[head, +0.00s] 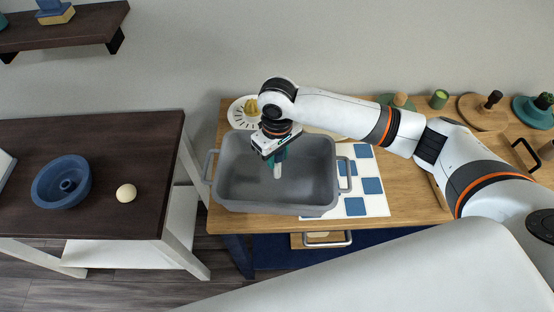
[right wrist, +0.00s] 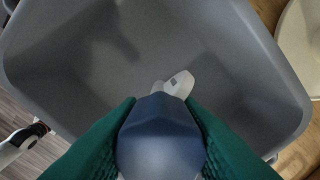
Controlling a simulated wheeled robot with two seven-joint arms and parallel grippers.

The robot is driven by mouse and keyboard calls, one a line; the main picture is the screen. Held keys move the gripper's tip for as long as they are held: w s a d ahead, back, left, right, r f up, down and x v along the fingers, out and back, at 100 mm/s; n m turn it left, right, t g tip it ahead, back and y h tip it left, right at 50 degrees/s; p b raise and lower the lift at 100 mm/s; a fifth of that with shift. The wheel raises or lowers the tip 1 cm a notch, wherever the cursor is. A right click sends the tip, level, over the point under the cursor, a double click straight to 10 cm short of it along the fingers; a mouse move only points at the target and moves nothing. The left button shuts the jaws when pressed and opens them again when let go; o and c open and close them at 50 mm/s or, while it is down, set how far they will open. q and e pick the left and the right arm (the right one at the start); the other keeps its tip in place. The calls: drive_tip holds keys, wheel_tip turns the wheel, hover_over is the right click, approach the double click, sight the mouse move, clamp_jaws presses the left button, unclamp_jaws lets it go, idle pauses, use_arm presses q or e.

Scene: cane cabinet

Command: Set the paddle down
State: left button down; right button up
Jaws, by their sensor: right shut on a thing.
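My right gripper (head: 276,158) hangs over the grey bin (head: 275,207), pointing down. In the right wrist view its green fingertips are shut on a dark blue piece (right wrist: 160,138), which I take to be the paddle's handle. A pale grey-white part (right wrist: 176,84) shows just beyond it, over the bin's inside. In the head view a small pale tip (head: 278,172) shows below the fingers. Most of the paddle is hidden by the gripper, and I cannot tell whether it touches the bin floor. My left gripper is not in view.
The bin stands on a wooden table beside a blue-and-white checked mat (head: 372,186). A striped plate (head: 237,113) lies behind it. The bin otherwise looks empty.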

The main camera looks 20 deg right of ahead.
sight(277, 162)
wheel_tip(277, 162, down, 3)
drive_tip(key=shift+w+r, duration=0.15)
drive_tip(key=shift+f, duration=0.25)
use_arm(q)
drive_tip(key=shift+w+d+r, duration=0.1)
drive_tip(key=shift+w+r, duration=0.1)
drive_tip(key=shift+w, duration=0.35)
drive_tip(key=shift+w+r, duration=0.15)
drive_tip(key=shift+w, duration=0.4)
use_arm(e)
drive_tip(key=shift+f, duration=0.1)
drive_tip(key=o, duration=1)
drive_tip(key=shift+c, duration=0.2)
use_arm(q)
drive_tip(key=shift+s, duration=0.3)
